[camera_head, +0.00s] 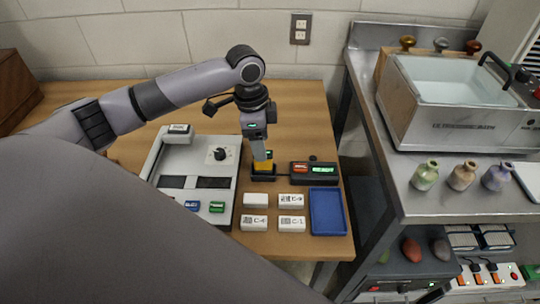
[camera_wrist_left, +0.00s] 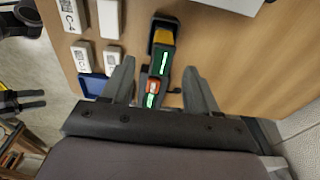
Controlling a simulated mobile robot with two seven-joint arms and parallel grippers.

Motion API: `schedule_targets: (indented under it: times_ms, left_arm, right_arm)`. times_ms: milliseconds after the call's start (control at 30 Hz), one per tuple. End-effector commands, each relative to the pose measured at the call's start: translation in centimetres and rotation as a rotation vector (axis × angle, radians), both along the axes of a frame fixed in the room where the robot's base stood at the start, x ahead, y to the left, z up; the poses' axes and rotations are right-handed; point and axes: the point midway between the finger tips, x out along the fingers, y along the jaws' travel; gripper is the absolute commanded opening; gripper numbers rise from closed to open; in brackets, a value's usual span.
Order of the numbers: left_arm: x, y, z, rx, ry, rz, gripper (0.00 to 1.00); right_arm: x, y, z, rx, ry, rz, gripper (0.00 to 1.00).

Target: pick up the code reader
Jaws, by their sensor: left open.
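The code reader (camera_head: 262,164) has a yellow body and a small green screen. It stands in a black holder on the wooden table in the head view. My left gripper (camera_head: 257,143) points down right over it and partly hides it. In the left wrist view the code reader (camera_wrist_left: 163,42) shows its yellow end and a dark part with a green screen. My left gripper (camera_wrist_left: 160,68) is open there, with one finger on either side of the reader's near end. I cannot tell whether the fingers touch it.
A black box (camera_head: 313,178) with red and green displays stands close beside the reader. In front lie several white labelled blocks (camera_head: 291,224) and a blue tray (camera_head: 328,212). A grey device (camera_head: 190,180) is to the left. A steel bench (camera_head: 410,194) with bottles stands right.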

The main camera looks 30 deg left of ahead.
Motion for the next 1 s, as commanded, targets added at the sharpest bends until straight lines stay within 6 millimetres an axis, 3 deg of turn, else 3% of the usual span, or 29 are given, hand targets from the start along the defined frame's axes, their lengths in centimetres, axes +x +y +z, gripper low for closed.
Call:
schedule_targets:
  times_ms: [400, 733, 767, 900, 933, 1000]
  left_arm:
    - [0.7, -0.5, -5.6, 0.000, 0.001, -0.001, 0.60]
    - [0.8, -0.5, -6.5, 0.001, -0.001, -0.002, 0.60]
    - [0.8, -0.5, -6.5, 0.001, -0.001, -0.002, 0.56]
    - [0.8, -0.5, -6.5, 0.000, -0.002, -0.002, 0.11]
    - [0.8, -0.5, -6.5, 0.001, -0.001, -0.002, 0.04]
    - [0.8, -0.5, -6.4, 0.000, -0.002, -0.002, 0.04]
  right_arm:
    - [-0.5, 0.0, -0.3, 0.000, 0.013, 0.000, 0.71]
    - [-0.5, 0.0, -0.2, -0.001, 0.011, 0.000, 0.71]
    - [-0.5, 0.0, -0.2, -0.001, 0.011, 0.000, 0.71]
    - [-0.4, 0.0, -0.2, -0.001, 0.010, 0.000, 0.71]
    - [-0.4, 0.0, -0.2, 0.000, 0.009, 0.000, 0.71]
    - [-0.4, 0.0, -0.2, 0.000, 0.009, 0.000, 0.71]
